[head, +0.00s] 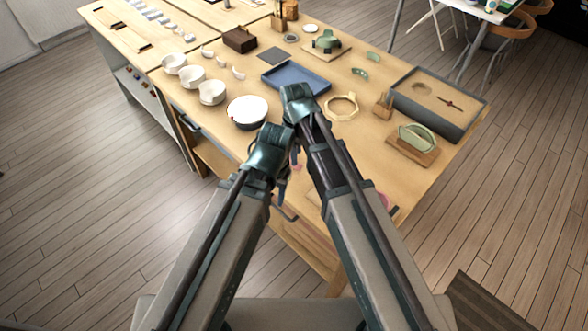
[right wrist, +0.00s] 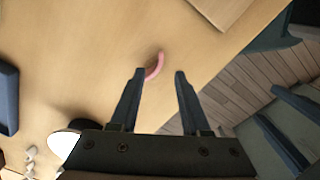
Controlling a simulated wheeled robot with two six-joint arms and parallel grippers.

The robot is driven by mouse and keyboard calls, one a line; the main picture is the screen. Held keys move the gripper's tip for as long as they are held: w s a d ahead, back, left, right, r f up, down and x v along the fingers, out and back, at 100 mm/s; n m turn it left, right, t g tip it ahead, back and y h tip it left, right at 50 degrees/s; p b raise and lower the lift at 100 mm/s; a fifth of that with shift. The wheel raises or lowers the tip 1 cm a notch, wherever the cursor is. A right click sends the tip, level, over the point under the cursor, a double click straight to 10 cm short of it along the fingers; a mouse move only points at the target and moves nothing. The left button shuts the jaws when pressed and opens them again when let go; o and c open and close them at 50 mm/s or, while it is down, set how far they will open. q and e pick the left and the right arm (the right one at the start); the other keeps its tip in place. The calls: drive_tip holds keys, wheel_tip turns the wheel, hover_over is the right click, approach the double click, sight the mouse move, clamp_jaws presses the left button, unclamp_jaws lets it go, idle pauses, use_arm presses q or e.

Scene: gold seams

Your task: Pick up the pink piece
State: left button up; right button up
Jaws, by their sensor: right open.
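The pink piece (right wrist: 157,68) is a small curved strip lying on the wooden table in the right wrist view. My right gripper (right wrist: 159,72) is open, its two dark fingers pointing toward the piece. The piece shows between the fingertips, closer to the left one, with nothing gripped. Whether a finger touches it I cannot tell. In the head view my arms cover much of the near table, and only small pinkish bits show beside them. My left arm (head: 230,220) shows there, but I cannot make out its gripper.
A blue tray (head: 296,79) and a white-topped round bowl (head: 247,111) stand beyond my arms. A grey-walled box (head: 437,103) and a green piece on a wooden stand (head: 414,153) are at right. Several white bowls line the left. The table edge is near the right gripper.

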sight(299, 164)
drive_tip(key=shift+f, duration=0.1)
drive_tip(key=f+b, duration=0.3)
drive_tip(key=d+f+b, duration=0.1)
drive_tip(key=f+b, duration=0.1)
drive_tip(key=shift+f, duration=0.15)
clamp_jaws()
idle(0.4)
